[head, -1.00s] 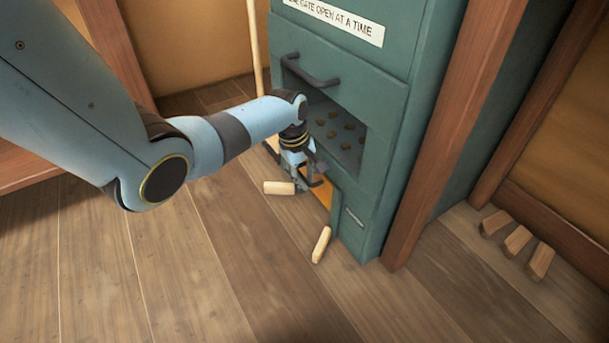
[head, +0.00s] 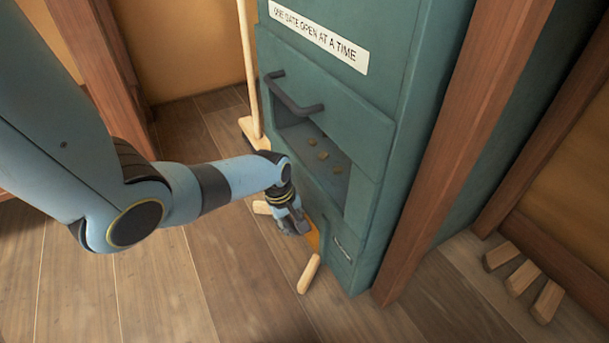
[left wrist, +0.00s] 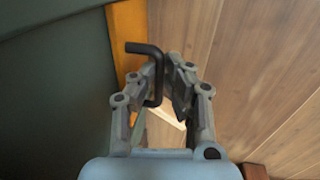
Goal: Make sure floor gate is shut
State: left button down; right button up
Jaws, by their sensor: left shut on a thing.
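The green cabinet (head: 400,60) has an orange part (head: 313,237) low on its side, near the floor. It looks like the floor gate, but my arm hides much of it and I cannot tell whether it is fully shut. In the left wrist view the orange part (left wrist: 129,30) carries a black bent handle (left wrist: 146,48). My left gripper (head: 294,228) is low beside the cabinet; in the left wrist view its fingers (left wrist: 168,85) are shut on that handle. My right gripper is not in view.
Above, a panel with a dark bar handle (head: 293,95) overhangs an opening with a few brown lumps (head: 322,155). A pale wooden piece (head: 309,274) lies by the cabinet; another (head: 262,207) is partly hidden. Wooden blocks (head: 523,277) sit right. The front floor is clear.

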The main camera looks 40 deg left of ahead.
pick_arm(q)
jog(key=shift+f, duration=0.15)
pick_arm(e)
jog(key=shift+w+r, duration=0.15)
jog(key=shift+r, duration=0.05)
pick_arm(q)
jog(key=c, duration=1.6)
grip_release()
jog(key=shift+f, duration=0.15)
jog(key=shift+c, duration=0.2)
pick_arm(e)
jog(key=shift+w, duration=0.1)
pick_arm(q)
jog(key=shift+r, duration=0.2)
notch_tip(320, 180, up, 12)
jog(key=s, duration=0.2)
jog(key=shift+a+f, duration=0.25)
jog(key=shift+a, duration=0.2)
